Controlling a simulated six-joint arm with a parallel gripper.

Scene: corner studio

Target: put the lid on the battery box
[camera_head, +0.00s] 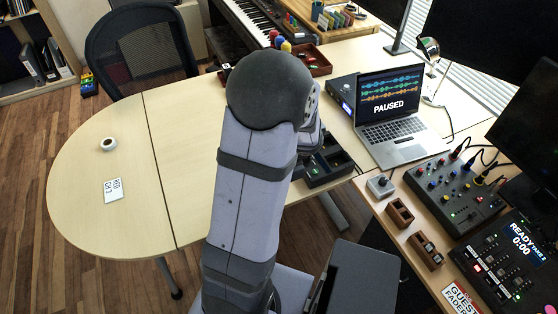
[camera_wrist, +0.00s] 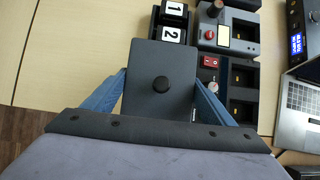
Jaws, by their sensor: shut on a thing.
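In the wrist view, a dark grey rectangular lid (camera_wrist: 160,60) with a round black knob lies between the two blue fingers of my gripper (camera_wrist: 160,82), which is shut on it. Beyond the lid's far edge is a dark holder (camera_wrist: 187,38) with white blocks marked 1 and 2; the lid hides its near part. I cannot tell for certain whether this is the battery box. In the head view my arm hides the gripper and the lid.
Right of the lid stands a dark compartment tray (camera_wrist: 228,96), also in the head view (camera_head: 326,178), and a grey device with a red knob (camera_wrist: 213,9). A laptop (camera_head: 392,125) is further right. The table's left part is clear except for a tape roll (camera_head: 102,144) and card (camera_head: 113,190).

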